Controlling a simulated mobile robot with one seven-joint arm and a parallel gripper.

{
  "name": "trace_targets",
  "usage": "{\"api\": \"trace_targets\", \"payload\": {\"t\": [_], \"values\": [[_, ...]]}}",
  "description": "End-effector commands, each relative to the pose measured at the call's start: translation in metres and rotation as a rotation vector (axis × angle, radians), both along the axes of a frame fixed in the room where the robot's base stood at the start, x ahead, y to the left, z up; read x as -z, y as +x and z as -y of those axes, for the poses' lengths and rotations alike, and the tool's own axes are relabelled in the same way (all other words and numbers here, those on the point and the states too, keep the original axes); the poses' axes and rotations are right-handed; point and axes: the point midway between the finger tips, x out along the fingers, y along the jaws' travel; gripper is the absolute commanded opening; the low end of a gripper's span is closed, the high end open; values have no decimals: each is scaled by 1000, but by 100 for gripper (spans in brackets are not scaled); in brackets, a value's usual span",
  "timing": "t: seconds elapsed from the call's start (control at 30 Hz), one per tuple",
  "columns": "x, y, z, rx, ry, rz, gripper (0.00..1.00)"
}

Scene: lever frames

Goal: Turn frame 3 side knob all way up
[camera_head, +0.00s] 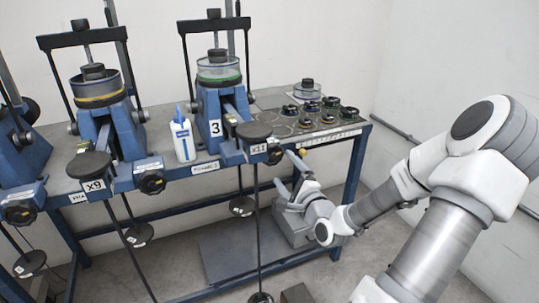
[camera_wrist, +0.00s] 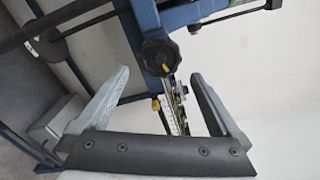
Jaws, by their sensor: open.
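Frame 3 is the blue lever frame (camera_head: 207,105) with a white "3" label, standing on the bench in the head view. Its side knob (camera_head: 275,154) is black and sits at the front edge of the bench, partly hidden behind the lever end. In the wrist view the knob (camera_wrist: 160,57) is lobed with a yellow mark, beyond the fingertips and roughly between them. My gripper (camera_head: 288,174) is open and empty, just in front of and below the knob. In the wrist view my gripper (camera_wrist: 159,78) shows both fingers spread wide, apart from the knob.
A second blue frame (camera_head: 100,128) with its own black knob (camera_head: 151,183) stands to the left. A white bottle (camera_head: 182,138) stands between the frames. Several dark-rimmed round parts (camera_head: 330,118) lie on the bench's right end. A hanging rod (camera_head: 257,230) drops left of my gripper.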

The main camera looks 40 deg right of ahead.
Motion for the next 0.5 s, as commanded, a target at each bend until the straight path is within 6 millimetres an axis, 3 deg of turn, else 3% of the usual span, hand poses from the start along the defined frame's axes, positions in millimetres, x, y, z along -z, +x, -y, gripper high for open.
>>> {"api": "trace_targets", "payload": {"t": [0.5], "values": [[3,74,16,-2,-4,1,100]]}}
